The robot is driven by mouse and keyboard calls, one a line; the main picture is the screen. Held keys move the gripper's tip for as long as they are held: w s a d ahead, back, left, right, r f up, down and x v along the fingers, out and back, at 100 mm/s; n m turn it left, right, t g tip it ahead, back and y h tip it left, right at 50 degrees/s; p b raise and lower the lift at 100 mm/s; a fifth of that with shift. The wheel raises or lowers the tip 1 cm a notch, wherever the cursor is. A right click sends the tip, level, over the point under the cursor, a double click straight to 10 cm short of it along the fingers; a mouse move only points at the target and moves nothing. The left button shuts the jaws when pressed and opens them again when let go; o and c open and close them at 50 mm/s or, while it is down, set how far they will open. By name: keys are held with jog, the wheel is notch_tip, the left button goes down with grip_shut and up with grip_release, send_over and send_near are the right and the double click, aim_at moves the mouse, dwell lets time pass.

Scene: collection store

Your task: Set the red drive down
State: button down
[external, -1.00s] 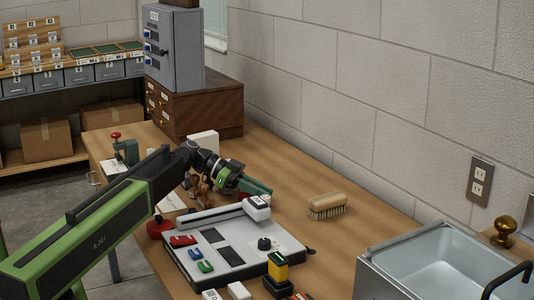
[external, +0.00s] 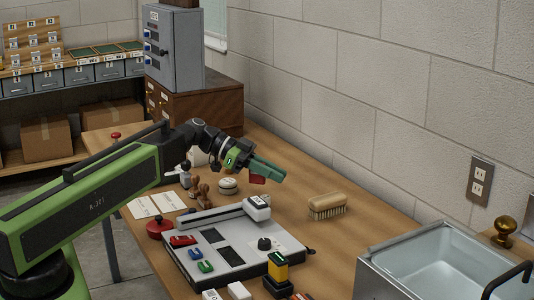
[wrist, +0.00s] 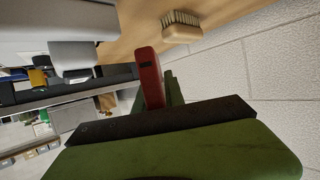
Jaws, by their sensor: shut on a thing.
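My gripper (external: 266,171) is shut on the red drive (external: 257,179), held in the air above the table, behind the grey device. In the wrist view the red drive (wrist: 149,75) stands out from between the green fingers, with a small dark slot on its side. The fingers hide its lower part. A similar flat red piece (external: 183,240) lies on the left side of the grey device (external: 235,265), with a blue piece (external: 194,254) and a green piece (external: 205,267) near it.
A wooden brush (external: 327,205) lies right of my gripper; it also shows in the wrist view (wrist: 181,27). A round stamp (external: 228,186) and wooden-handled stamps (external: 202,194) stand to the left. A metal sink (external: 440,265) is at front right.

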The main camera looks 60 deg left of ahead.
jog(key=w+a+r+n+t+y, duration=0.1)
jog(key=w+a+n+y, duration=0.1)
jog(key=w+a, duration=0.35)
jog(key=w+a+n+t+y, duration=0.2)
jog(key=w+a+n+y, duration=0.1)
jog(key=w, duration=0.6)
jog(key=b, duration=0.6)
send_over(298, 181)
notch_tip(298, 181, down, 7)
jog(key=shift+w+d+r, duration=0.1)
jog(key=shift+d, duration=0.05)
jog(key=shift+a+m+h, duration=0.2)
jog(key=shift+m+h, duration=0.1)
notch_tip(298, 181, down, 4)
jog(key=b, duration=0.4)
jog(key=shift+f+b, duration=0.2)
jog(key=shift+b, duration=0.15)
jog(key=shift+r, duration=0.25)
jog(key=shift+f, duration=0.15)
jog(key=c, duration=1.4)
grip_release()
